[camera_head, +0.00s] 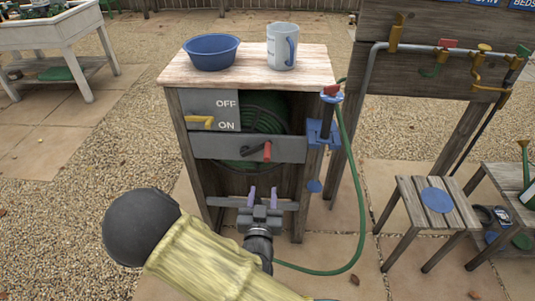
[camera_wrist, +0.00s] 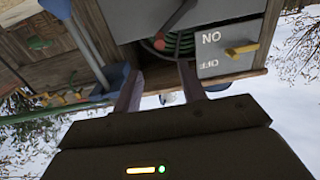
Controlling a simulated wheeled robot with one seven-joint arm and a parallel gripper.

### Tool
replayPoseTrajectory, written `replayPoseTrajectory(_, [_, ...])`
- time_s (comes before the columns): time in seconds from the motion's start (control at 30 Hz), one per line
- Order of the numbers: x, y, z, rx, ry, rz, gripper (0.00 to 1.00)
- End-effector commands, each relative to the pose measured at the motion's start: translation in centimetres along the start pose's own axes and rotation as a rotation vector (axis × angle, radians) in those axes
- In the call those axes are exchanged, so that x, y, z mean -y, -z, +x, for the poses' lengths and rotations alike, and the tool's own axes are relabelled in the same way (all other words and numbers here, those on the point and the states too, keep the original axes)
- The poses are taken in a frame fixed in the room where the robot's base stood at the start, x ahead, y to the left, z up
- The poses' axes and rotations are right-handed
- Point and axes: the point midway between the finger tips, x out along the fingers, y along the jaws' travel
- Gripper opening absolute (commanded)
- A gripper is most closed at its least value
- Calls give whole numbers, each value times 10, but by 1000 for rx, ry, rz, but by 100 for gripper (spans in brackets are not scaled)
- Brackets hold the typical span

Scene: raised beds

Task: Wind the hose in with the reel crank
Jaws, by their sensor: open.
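The hose reel (camera_head: 262,112) with green hose on it sits inside the wooden cabinet (camera_head: 180,150), behind a grey crossbar. The crank (camera_head: 252,150) is on the crossbar's front and ends in a red knob (camera_head: 267,152); the red knob also shows in the wrist view (camera_wrist: 160,41). The green hose (camera_head: 359,205) hangs from the cabinet's right side and curves along the paving. My gripper (camera_head: 262,194) is open and empty, its fingers pointing up below the crank and apart from it. In the wrist view my gripper (camera_wrist: 160,84) has the knob beyond its fingertips.
A yellow lever (camera_head: 200,122) sits on the ON/OFF panel beside the reel. A blue bowl (camera_head: 211,53) and a mug (camera_head: 282,47) stand on top. A blue holder (camera_head: 322,132) juts from the right side. A stool (camera_head: 408,192) stands at the right.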

Motion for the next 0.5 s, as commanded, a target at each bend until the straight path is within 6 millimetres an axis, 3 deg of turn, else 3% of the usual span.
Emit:
replayPoseTrajectory(0.33, [0, 0, 2, -1, -1, 1, 41])
replayPoseTrajectory(0.5, [-1, 0, 16, -2, -3, 3, 41])
